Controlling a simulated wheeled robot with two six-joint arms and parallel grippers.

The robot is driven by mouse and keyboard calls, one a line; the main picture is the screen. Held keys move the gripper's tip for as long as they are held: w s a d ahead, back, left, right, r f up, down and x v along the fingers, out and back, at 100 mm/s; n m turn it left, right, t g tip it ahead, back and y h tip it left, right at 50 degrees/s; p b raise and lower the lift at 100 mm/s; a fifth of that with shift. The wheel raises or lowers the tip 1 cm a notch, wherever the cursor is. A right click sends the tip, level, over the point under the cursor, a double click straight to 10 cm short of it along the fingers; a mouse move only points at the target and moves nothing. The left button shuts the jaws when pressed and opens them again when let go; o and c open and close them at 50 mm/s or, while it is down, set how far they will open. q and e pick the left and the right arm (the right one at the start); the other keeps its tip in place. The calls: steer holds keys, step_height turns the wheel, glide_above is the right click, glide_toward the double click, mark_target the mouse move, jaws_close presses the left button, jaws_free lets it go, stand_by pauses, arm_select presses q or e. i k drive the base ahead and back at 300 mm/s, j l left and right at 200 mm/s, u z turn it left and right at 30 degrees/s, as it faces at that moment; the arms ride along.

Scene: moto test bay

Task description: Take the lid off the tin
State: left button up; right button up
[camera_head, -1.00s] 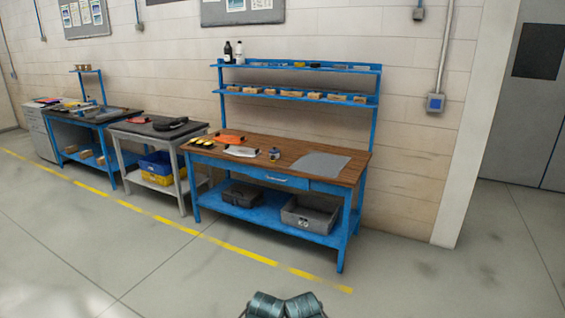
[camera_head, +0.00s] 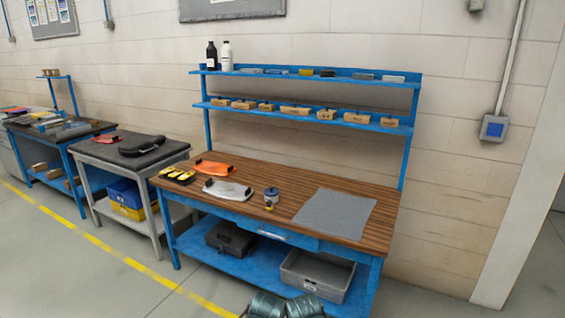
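A small tin (camera_head: 271,195), blue and white with a greyish top, stands upright on the wooden top of the blue workbench (camera_head: 250,185), left of a grey mat. The top looks like a lid in place, but it is too small to be sure. A small yellow patch shows low at its front. At the bottom edge of the view are two rounded teal-grey parts (camera_head: 285,306) that seem to be mine. I see no gripper fingers, and neither gripper is at the tin.
The grey mat (camera_head: 335,213) lies bare on the bench's right. A white-grey fairing (camera_head: 227,190), an orange fairing (camera_head: 213,169) and yellow-black items (camera_head: 177,175) lie left of the tin. Floor in front of the bench is clear.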

mark_target(271, 192)
steer(key=i+u, duration=0.15)
steer(key=i, duration=0.35)
steer(key=i+l+u, duration=0.15)
steer(key=i, duration=0.4)
steer(key=i+l+u, duration=0.15)
steer(key=i, duration=0.35)
steer(key=i+l+u, duration=0.35)
steer(key=i, duration=0.15)
steer(key=i+l+u, duration=0.3)
steer(key=i+l, duration=0.05)
steer(key=i, duration=0.1)
